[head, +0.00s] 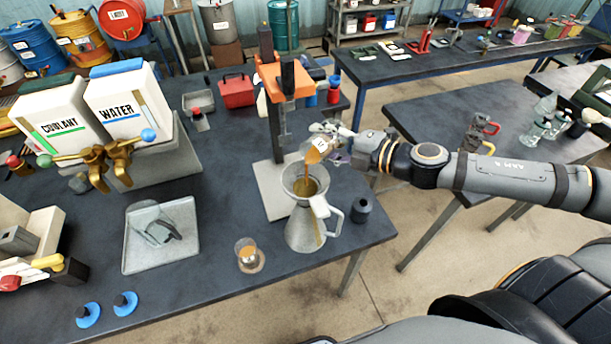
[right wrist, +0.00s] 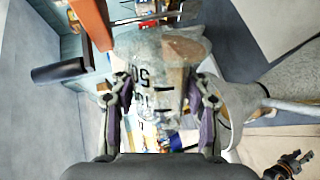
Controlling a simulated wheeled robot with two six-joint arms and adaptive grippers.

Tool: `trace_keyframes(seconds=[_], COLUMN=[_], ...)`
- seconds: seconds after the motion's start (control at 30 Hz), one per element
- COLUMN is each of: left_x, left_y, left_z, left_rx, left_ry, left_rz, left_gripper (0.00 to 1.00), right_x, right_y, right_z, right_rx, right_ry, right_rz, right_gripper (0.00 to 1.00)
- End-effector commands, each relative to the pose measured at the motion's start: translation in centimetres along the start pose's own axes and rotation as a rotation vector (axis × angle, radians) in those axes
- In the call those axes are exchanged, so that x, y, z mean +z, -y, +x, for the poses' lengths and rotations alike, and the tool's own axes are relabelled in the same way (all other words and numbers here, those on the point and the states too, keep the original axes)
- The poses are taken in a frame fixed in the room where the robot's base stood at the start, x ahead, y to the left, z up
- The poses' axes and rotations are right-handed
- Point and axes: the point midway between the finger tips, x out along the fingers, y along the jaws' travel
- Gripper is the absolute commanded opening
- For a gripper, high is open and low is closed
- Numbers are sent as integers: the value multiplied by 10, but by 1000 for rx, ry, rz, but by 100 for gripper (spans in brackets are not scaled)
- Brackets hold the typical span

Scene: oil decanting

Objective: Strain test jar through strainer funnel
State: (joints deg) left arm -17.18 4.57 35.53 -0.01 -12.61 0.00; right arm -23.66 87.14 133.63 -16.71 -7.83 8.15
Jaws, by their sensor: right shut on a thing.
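A clear, marked test jar (head: 316,150) with orange-brown oil is tipped, mouth down to the left, just above the strainer funnel (head: 292,184). My right gripper (head: 340,136) is shut around the jar; in the right wrist view both fingers flank the jar (right wrist: 150,92) and its dark markings. Brown oil shows inside the funnel's bowl. The funnel sits in the mouth of a grey metal jug (head: 303,232) with a handle at its right. My left gripper is not in view.
An orange-topped stand (head: 284,82) rises close behind the funnel. A small glass of amber liquid (head: 247,254) stands to the front left, a dark can (head: 361,210) right of the jug. A grey tray (head: 185,210) lies left. The bench front between tray and glass is clear.

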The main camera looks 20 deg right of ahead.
Motion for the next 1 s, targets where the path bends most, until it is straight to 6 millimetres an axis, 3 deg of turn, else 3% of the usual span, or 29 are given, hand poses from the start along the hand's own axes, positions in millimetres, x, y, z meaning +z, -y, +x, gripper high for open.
trace_keyframes(seconds=[1.0], left_x=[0], left_y=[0], left_z=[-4], left_rx=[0], left_ry=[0], left_rz=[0], left_gripper=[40], right_x=[-4], right_y=[-6], right_z=[-2], right_rx=[0], right_ry=[30], right_rz=[-111], right_gripper=[9])
